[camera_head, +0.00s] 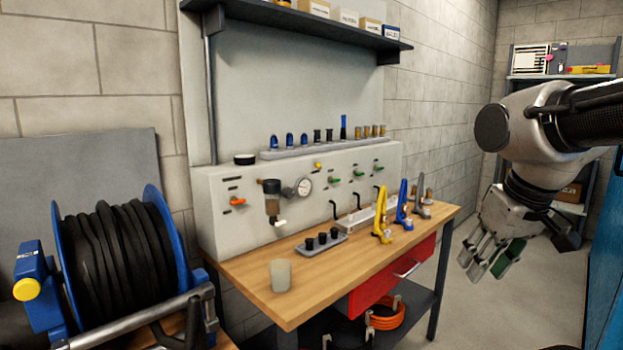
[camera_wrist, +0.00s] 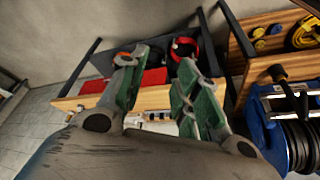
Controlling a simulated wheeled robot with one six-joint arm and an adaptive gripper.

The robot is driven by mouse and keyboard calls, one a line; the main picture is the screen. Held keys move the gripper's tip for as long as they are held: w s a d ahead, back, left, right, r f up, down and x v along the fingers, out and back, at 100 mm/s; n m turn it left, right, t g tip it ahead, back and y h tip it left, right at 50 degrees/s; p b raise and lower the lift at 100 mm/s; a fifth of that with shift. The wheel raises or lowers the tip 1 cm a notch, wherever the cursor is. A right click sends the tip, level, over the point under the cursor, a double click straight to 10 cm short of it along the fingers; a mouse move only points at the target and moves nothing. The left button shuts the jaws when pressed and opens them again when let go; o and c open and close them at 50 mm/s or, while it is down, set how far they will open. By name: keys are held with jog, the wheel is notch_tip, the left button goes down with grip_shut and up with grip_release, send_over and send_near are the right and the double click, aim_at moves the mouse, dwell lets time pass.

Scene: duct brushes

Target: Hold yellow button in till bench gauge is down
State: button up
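A small yellow button (camera_head: 317,165) sits on the pale panel behind the workbench. The round white bench gauge (camera_head: 303,187) is just below and left of it; its needle is too small to read. A larger yellow round knob (camera_head: 27,289) is on the blue body of the hose reel at the far left. My gripper (camera_head: 484,262) hangs in the air right of the bench, apart from everything. In the wrist view my gripper (camera_wrist: 158,62) has its green-padded fingers apart with nothing between them.
The wooden workbench (camera_head: 250,287) carries a beaker (camera_head: 280,275), a rack of black pieces (camera_head: 320,241) and yellow, blue and grey clamp-like tools. A red drawer (camera_head: 392,280) is under its top. The hose reel (camera_head: 120,250) stands left. Floor in front of the bench's right end is clear.

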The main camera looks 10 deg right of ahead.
grip_shut()
dwell(1.1)
